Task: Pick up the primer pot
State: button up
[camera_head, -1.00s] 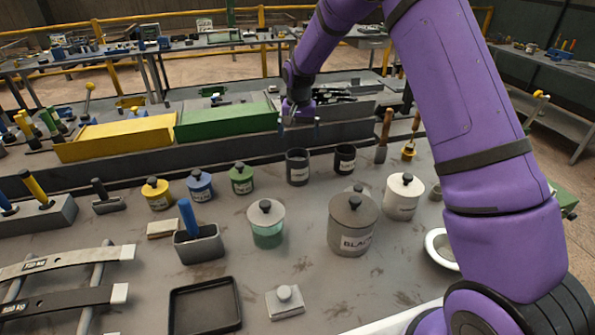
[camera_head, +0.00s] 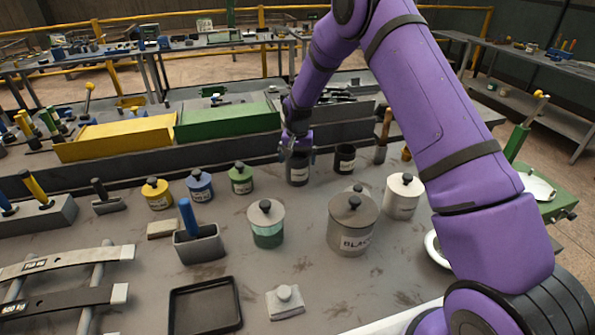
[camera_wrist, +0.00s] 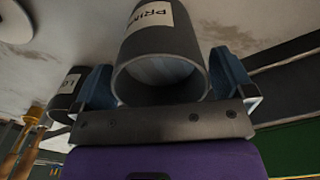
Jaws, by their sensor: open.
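The primer pot (camera_head: 298,172) is a dark grey open-topped cup standing on the bench, with a pale label. In the wrist view the pot (camera_wrist: 160,42) shows its open rim and a label reading "PRIM". My gripper (camera_head: 298,153) is over the pot's top. In the wrist view its blue fingers (camera_wrist: 165,88) are open, one on each side of the pot near the rim. I cannot tell whether either finger touches it.
A similar dark pot (camera_head: 344,159) stands close on the right. Green (camera_head: 226,122) and yellow (camera_head: 116,138) boxes sit behind.

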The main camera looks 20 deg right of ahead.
jog(key=shift+f, duration=0.8)
jog(key=c, duration=1)
jog(key=shift+r, duration=0.1)
jog(key=shift+c, duration=0.9)
jog(key=shift+r, duration=0.1)
